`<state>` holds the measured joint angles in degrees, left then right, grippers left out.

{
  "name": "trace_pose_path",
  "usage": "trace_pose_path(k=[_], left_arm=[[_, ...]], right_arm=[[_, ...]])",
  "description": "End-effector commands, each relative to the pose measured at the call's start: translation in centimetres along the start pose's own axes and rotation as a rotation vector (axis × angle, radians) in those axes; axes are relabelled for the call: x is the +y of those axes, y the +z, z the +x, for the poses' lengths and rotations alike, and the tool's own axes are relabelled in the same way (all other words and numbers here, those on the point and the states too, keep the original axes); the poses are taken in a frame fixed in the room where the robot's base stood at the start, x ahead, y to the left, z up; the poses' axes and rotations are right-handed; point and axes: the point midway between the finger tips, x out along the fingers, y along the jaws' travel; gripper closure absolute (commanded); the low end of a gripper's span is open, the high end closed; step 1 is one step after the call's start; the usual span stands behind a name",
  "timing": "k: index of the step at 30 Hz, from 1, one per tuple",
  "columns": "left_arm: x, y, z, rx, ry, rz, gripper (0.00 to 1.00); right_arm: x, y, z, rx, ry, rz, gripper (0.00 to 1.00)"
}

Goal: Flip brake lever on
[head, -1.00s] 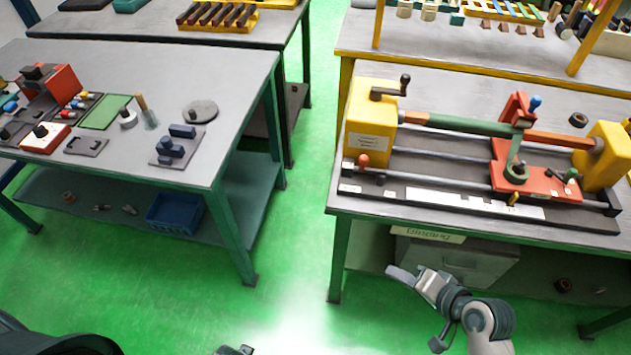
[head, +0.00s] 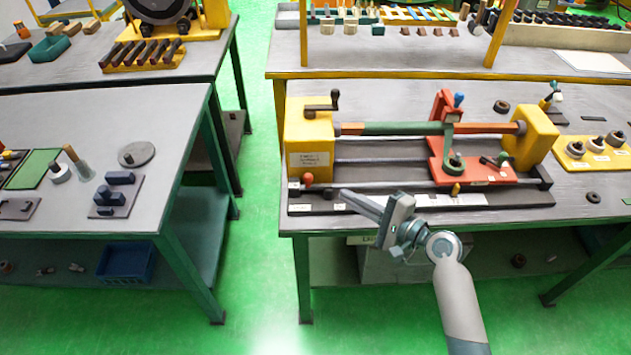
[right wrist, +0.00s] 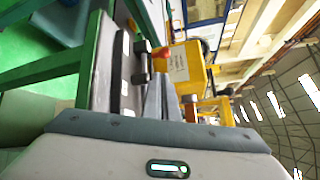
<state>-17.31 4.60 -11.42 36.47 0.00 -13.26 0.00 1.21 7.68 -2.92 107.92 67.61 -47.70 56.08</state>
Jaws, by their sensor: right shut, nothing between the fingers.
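The winding machine (head: 400,161) stands on the right bench, with a yellow block at each end. A small lever with a red-orange knob (head: 308,179) stands upright at its front left corner; I cannot tell for sure that it is the brake lever. In the right wrist view, an orange knob (right wrist: 163,52) shows just beyond my fingers. My right gripper (head: 346,194) is shut and empty. Its tips point left over the machine's front edge, to the right of the knob and apart from it. My left gripper is not in view.
A black crank (head: 322,103) sticks out of the left yellow block (head: 309,147). A red carriage (head: 470,165) with upright parts sits on the rails. A second bench (head: 150,190) with small parts stands left, across a green aisle. Yellow bench frames stand behind.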

Motion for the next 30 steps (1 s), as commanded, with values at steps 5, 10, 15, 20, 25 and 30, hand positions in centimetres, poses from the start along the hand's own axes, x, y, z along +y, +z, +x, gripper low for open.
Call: trace_pose_path(k=[5, 10, 15, 20, 25, 30], left_arm=[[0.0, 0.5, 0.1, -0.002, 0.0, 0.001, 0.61], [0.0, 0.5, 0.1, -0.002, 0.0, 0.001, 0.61], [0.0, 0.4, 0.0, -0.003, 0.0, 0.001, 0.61], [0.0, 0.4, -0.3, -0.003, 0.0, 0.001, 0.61], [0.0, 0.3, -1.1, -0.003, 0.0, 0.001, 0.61], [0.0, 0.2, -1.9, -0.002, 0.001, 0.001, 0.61]], right_arm=[[-0.4, -0.2, 0.1, -0.001, -0.011, 0.016, 1.0], [-0.4, -0.2, 0.1, -0.001, -0.011, 0.016, 1.0], [-0.4, -0.1, 0.3, -0.001, -0.011, 0.015, 1.0], [-0.5, -0.1, 1.2, -0.002, -0.011, 0.016, 1.0], [-0.7, -0.1, 3.1, -0.002, -0.012, 0.017, 1.0], [-0.7, 0.0, 5.8, -0.003, -0.011, 0.017, 1.0]])
